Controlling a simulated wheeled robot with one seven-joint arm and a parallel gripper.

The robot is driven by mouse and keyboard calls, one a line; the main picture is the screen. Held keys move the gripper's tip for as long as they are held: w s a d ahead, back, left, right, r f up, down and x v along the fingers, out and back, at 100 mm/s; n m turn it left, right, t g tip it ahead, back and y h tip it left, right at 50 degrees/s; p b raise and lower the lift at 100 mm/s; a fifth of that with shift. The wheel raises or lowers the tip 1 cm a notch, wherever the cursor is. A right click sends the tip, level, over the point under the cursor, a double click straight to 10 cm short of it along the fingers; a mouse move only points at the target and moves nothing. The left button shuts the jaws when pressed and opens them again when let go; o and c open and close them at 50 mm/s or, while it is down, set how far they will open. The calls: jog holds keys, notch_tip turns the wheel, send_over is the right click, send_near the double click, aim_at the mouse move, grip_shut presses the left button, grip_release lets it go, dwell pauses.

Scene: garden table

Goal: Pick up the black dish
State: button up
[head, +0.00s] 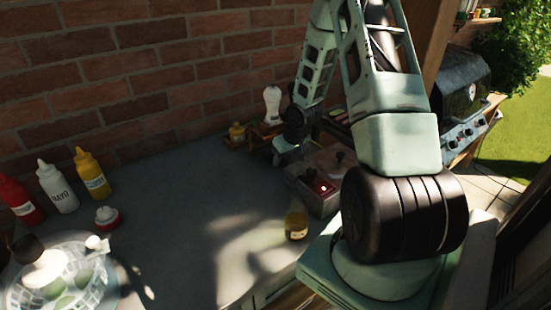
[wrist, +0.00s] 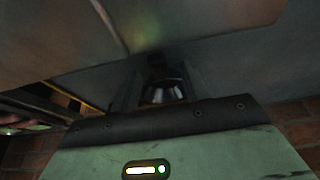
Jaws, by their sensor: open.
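I cannot make out a black dish for certain in either view. My gripper (head: 284,152) is open at the far end of my arm in the head view, low over the back of the grey table (head: 185,195), beside a red-grey box (head: 312,180). In the wrist view my gripper (wrist: 162,80) is dark and in shadow. A small dark, shiny thing (wrist: 164,93) shows between its fingers; I cannot tell what it is or whether it is touched.
Red (head: 20,203), white (head: 57,188) and yellow (head: 92,174) bottles stand at the left. A colander (head: 88,285) is front left. A small yellow jar (head: 296,227) stands near the front edge. A brick wall (head: 130,85) closes the back. The table's middle is clear.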

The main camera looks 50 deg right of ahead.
jog(key=shift+x, duration=0.75)
jog(key=shift+c, duration=0.3)
grip_shut()
jog(key=shift+r, duration=0.1)
